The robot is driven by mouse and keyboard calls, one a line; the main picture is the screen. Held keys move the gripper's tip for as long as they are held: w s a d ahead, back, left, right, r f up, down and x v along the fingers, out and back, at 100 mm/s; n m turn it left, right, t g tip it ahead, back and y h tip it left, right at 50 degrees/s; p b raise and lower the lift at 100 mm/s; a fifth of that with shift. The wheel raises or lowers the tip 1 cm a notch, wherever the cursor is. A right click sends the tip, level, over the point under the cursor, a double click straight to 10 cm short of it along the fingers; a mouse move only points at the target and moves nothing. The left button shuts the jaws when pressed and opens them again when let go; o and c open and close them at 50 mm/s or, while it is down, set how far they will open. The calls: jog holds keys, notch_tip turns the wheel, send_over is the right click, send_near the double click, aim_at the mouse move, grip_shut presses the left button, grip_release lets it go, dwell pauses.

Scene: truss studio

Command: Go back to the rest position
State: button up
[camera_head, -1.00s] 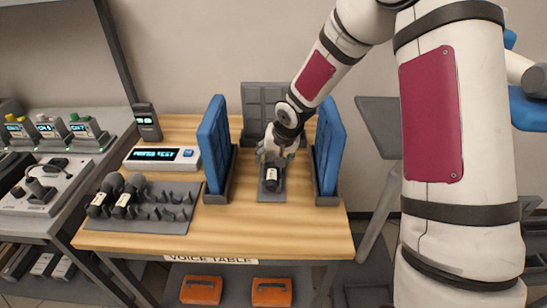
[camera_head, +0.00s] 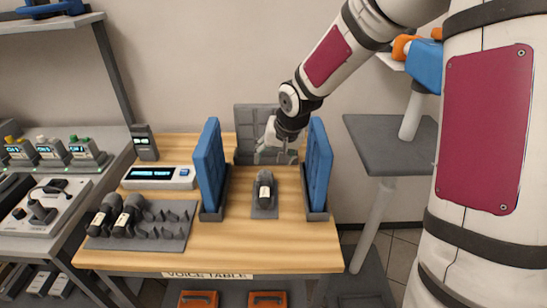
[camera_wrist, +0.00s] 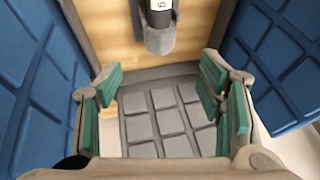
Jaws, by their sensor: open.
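My gripper (camera_head: 277,152) hangs over the voice table between two blue panels, and it is open and empty. In the wrist view its green-padded fingers (camera_wrist: 165,100) stand wide apart with nothing between them. A dark microphone with a white label (camera_head: 265,190) stands on a small grey base (camera_head: 263,213) below and in front of my gripper. The microphone also shows at the top of the wrist view (camera_wrist: 160,14), apart from the fingers.
Blue panels stand at left (camera_head: 211,165) and right (camera_head: 318,165), with a grey panel (camera_head: 247,122) behind. A rack (camera_head: 175,232) holds two microphones (camera_head: 115,216). A display box (camera_head: 160,178) sits behind it. A grey stand (camera_head: 390,140) is at right. The table's front (camera_head: 230,250) is clear.

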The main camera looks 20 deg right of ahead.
jog(key=s+r+n+p, duration=0.1)
jog(key=s+r+p, duration=0.1)
jog(key=s+r, duration=0.5)
jog(key=s+r+n+p, duration=0.1)
jog(key=s+r, duration=0.7)
jog(key=s, duration=0.9)
jog(key=s+r+n+g+h+p, duration=0.1)
jog(key=s+r+n+p, duration=0.1)
jog(key=s+r, duration=0.5)
jog(key=s+p, duration=0.1)
jog(key=s, duration=0.4)
jog(key=shift+a+r+p, duration=0.2)
jog(key=shift+a+p, duration=0.1)
jog(key=shift+s, duration=0.1)
